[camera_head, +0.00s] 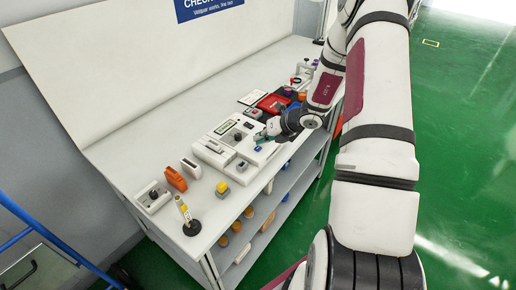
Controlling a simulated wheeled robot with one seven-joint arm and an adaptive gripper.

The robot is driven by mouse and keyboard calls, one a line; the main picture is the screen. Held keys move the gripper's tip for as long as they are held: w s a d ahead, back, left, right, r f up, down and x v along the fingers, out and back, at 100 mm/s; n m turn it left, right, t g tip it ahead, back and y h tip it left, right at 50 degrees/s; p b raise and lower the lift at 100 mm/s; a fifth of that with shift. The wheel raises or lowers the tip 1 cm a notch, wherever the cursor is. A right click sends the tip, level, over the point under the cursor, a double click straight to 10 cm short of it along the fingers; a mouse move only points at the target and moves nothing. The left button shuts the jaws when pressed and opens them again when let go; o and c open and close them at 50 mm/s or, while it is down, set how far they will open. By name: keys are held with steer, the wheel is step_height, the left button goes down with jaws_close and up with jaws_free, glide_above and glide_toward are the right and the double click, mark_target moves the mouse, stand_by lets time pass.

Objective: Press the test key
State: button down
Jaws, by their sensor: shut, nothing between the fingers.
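A white test unit (231,168) lies on the workbench, with a small display (225,127) and dark round parts on its top. A small blue key-like part (258,149) shows on the unit's right side; I cannot read any label on it, so I cannot tell if it is the test key. My gripper (262,138) is shut and empty. Its fingertips are over the unit's right part, close to the blue part. I cannot tell if they touch it.
A red tray (276,103) lies beyond the unit. Shelves with coloured items are below. Green floor is clear at right.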

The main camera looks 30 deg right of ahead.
mark_target(260, 147)
steer(key=shift+f, duration=0.1)
steer(key=shift+f, duration=0.35)
steer(key=shift+f+b, duration=0.4)
steer(key=shift+b, duration=0.05)
stand_by(0.7)
steer(key=shift+r, duration=0.1)
steer(key=shift+r+p, duration=0.35)
steer(key=shift+r, duration=0.4)
steer(key=shift+r+p, duration=0.9)
steer(key=shift+r, duration=1.6)
